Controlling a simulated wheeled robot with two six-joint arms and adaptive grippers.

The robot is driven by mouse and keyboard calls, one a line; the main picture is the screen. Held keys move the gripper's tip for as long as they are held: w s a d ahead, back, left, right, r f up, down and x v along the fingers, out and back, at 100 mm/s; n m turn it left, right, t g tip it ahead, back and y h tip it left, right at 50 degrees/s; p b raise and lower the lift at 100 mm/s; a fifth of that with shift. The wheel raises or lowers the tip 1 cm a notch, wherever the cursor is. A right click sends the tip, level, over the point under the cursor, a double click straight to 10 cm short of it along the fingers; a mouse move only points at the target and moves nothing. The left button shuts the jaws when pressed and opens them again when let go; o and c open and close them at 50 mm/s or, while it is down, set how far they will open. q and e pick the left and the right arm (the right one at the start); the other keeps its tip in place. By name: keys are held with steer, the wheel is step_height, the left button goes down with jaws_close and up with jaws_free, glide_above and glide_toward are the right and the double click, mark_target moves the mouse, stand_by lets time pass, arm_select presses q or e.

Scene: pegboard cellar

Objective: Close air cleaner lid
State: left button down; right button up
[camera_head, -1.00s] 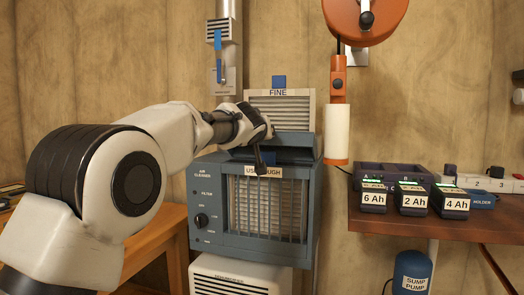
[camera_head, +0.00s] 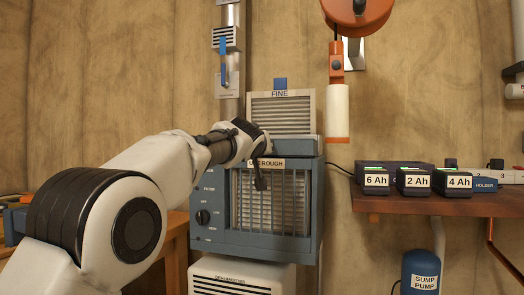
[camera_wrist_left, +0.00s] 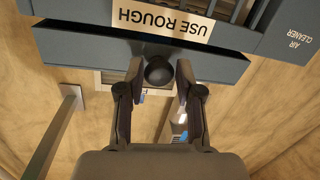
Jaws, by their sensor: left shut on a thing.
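The blue-grey air cleaner (camera_head: 208,235) stands against the wall with a grille front and a "USE ROUGH" label. Its lid (camera_head: 296,148) is at the top, partly hidden behind my gripper; it looks nearly level, and I cannot tell if it is fully seated. In the left wrist view the lid is a dark blue panel (camera_wrist_left: 80,55) beside the label, with a round black knob (camera_wrist_left: 159,70). My left gripper (camera_head: 260,178) is at the lid's front edge. In the wrist view its fingers (camera_wrist_left: 158,75) are shut on the knob, one on each side. My right gripper is out of view.
A "FINE" filter (camera_head: 281,115) with a blue tab stands upright behind the lid. A white dehumidifier (camera_head: 228,278) is below. To the right, a shelf (camera_head: 440,206) holds battery packs (camera_head: 376,181). An orange reel with a hanging white cylinder (camera_head: 338,112) is close above right.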

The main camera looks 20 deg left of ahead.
arm_select(q)
steer(key=shift+a+f+b, duration=0.1)
steer(key=shift+f+b, duration=0.2)
steer(key=shift+f, duration=0.6)
steer(key=c, duration=0.8)
jaws_free()
steer(key=shift+w+f, duration=0.1)
steer(key=shift+w, duration=0.05)
steer(key=shift+o, duration=0.2)
steer(key=v, duration=1.2)
steer(key=shift+w+r, duration=0.1)
steer(key=shift+r, duration=0.1)
